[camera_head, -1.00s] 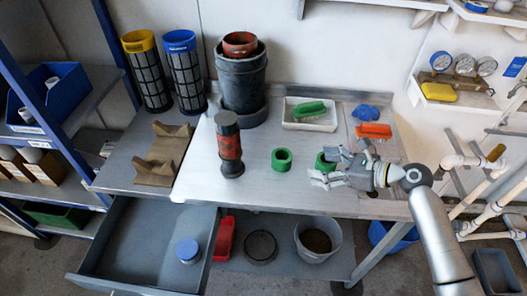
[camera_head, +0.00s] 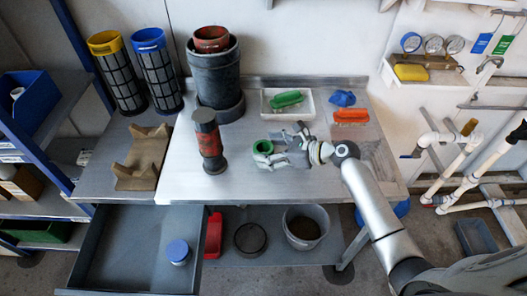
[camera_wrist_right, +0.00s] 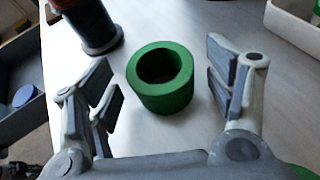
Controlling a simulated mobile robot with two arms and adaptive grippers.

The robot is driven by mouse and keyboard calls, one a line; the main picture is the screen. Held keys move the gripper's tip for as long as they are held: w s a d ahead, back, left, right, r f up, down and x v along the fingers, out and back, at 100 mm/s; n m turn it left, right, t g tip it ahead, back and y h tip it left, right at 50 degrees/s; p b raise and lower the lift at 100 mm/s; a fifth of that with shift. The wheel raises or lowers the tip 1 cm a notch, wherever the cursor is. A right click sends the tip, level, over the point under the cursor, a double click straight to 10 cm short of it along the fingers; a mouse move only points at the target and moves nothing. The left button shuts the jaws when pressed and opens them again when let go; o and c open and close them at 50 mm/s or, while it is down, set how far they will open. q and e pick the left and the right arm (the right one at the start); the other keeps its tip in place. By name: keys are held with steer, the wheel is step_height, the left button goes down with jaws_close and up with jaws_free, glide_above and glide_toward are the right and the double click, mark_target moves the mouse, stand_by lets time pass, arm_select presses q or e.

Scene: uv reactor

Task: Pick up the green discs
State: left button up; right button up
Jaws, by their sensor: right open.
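A green disc (camera_head: 263,147), a thick ring with a round hole, lies on the grey workbench (camera_head: 235,185). It also shows in the right wrist view (camera_wrist_right: 162,78), between the spread fingers and a little ahead of them. My right gripper (camera_head: 274,150) is open and empty, low over the bench at the disc's right side. In the wrist view its two fingers (camera_wrist_right: 165,95) stand apart, with gaps to the disc on both sides. A green patch (camera_wrist_right: 303,173) shows at that view's lower right corner, mostly cut off. The second disc is hidden in the head view. My left gripper is out of view.
A red and black cylinder (camera_head: 209,145) stands left of the disc. An open drawer (camera_head: 130,250) juts out at the lower left.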

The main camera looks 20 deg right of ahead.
steer(key=shift+x, duration=0.9)
steer(key=shift+c, duration=0.4)
steer(key=c, duration=1)
steer(key=shift+r, duration=0.2)
